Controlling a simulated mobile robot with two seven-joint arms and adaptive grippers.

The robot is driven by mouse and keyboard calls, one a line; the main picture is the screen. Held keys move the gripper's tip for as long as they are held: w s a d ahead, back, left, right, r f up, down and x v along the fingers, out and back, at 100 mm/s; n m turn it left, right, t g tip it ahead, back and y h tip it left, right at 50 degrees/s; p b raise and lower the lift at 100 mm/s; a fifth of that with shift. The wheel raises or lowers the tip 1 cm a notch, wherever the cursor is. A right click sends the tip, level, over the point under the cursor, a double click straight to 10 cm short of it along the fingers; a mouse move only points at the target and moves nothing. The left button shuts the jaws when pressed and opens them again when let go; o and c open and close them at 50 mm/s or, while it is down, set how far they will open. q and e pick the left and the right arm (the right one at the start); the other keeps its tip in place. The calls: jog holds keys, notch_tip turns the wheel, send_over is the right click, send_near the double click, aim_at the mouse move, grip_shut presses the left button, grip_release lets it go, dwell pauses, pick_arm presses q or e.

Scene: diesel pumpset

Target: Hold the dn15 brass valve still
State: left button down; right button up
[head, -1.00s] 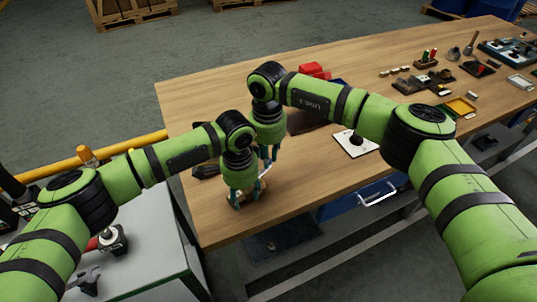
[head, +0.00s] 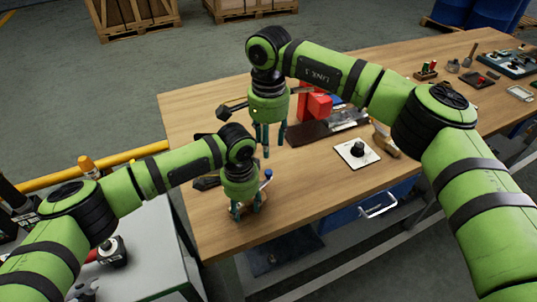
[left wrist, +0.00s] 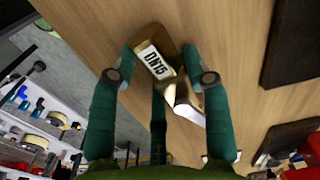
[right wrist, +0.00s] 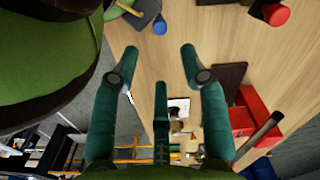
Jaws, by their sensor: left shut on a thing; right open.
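The brass valve (left wrist: 178,95) sits between the fingers of my left gripper in the left wrist view, with a white DN15 label (left wrist: 155,62) on its brass plate. My left gripper (head: 247,211) is shut on it low over the near left part of the workbench. Its fingers hide most of the valve in the head view. A blue-tipped lever (head: 268,174) stands up beside these fingers; its blue end (right wrist: 160,26) also shows in the right wrist view. My right gripper (head: 268,150) is open and empty above the bench, behind and apart from the left one.
The wooden workbench (head: 310,205) has bare room at its front. A white plate with a black knob (head: 357,152) lies to the right. Red blocks (head: 320,107) and a dark tray (head: 310,131) are near the right gripper. A grey side table (head: 150,245) stands at left.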

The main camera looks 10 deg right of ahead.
notch_tip(320, 180, up, 3)
jog(key=shift+f, duration=0.2)
